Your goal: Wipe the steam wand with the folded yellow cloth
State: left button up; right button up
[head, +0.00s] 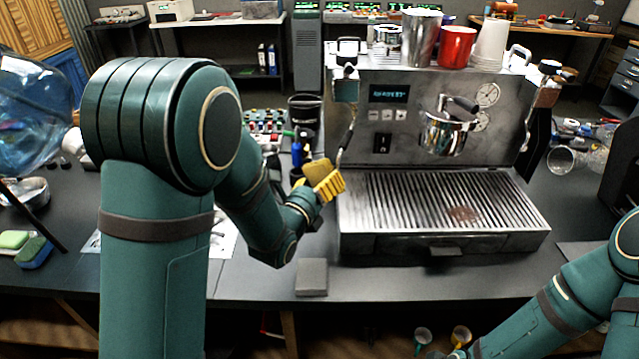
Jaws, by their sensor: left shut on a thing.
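The folded yellow cloth (325,179) is in my left gripper (314,188), which is shut on it; the fingers are mostly hidden by the cloth and wrist. The steam wand (346,140) is a thin metal tube hanging down at the left front of the espresso machine (400,150). The cloth is at the wand's lower end. I cannot tell whether it touches the wand or is just beside it. My right arm comes in at the lower right, and its gripper is out of view.
The slatted drip tray (440,205) lies right of the cloth. A small grey block (312,277) sits at the table's front edge. Sponges (34,251) lie at far left. Metal and red cups (457,46) stand on the machine.

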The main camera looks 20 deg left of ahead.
pick_arm(q)
jog(key=shift+w+d, duration=0.15)
jog(key=shift+w, duration=0.65)
dwell(0.5)
jog(key=shift+d, duration=0.1)
jog(key=shift+s+d+b, duration=0.2)
jog(key=shift+d+b, duration=0.05)
jog(key=shift+d, duration=0.7)
jog(key=shift+s+d+b, duration=0.15)
jog(key=shift+d+b, duration=0.05)
jog(key=shift+d, duration=0.75)
jog(key=shift+w+a+b, duration=0.2)
jog(key=shift+a+b, duration=0.05)
jog(key=shift+a, duration=0.8)
jog(key=shift+w+a+b, duration=0.15)
jog(key=shift+a+b, duration=0.1)
jog(key=shift+a, duration=0.75)
